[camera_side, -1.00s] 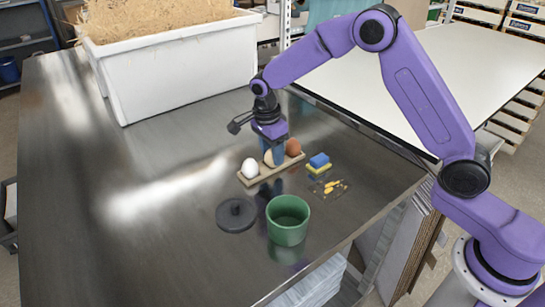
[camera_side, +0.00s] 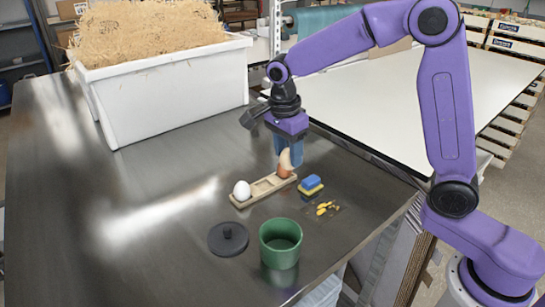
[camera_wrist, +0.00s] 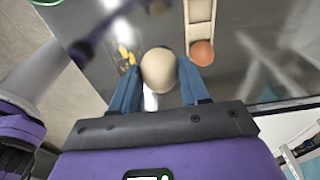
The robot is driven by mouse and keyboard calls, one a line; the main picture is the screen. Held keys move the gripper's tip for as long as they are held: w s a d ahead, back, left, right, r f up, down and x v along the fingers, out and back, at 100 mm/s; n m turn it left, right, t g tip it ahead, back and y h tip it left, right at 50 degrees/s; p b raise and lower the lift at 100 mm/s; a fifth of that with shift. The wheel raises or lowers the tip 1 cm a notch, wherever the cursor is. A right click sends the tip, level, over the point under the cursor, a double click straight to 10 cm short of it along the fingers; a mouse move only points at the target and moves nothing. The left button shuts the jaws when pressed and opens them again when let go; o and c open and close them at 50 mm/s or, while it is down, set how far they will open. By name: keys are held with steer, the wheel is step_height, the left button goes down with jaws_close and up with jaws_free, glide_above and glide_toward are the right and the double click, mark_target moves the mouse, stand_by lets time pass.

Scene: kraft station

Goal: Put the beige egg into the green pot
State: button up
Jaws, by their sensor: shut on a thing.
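In the side view the beige egg (camera_side: 286,159) hangs between the blue fingers, in front of part of the brown egg (camera_side: 281,171). The wooden tray (camera_side: 263,187) holds the white egg (camera_side: 242,190) at its left end and the brown egg at its right end. Its middle place is empty. The green pot (camera_side: 280,245) stands open nearer the camera. The wrist view shows a sliver of the pot's rim (camera_wrist: 46,2) at the top left.
A dark lid (camera_side: 228,239) lies left of the pot. A blue and yellow sponge (camera_side: 311,187) and yellow scraps (camera_side: 327,208) lie right of the tray. A large white bin of straw (camera_side: 172,98) stands behind. The metal table's left side is clear.

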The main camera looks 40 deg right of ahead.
steer(key=s+d+r, duration=0.1)
steer(key=s+r, duration=0.2)
steer(key=s, duration=0.3)
steer(key=s+a+f+n, duration=0.1)
steer(key=s+a+n, duration=0.2)
steer(key=a, duration=0.4)
steer(key=s+a+f+n, duration=0.1)
steer(key=s+a+n, duration=0.2)
steer(key=a, duration=0.3)
steer(key=shift+t, duration=0.4)
steer(key=shift+w+f, duration=0.1)
steer(key=shift+f, duration=3.15)
steer(key=o, duration=0.9)
steer(key=shift+a+r, duration=0.1)
steer(key=shift+r, duration=6.05)
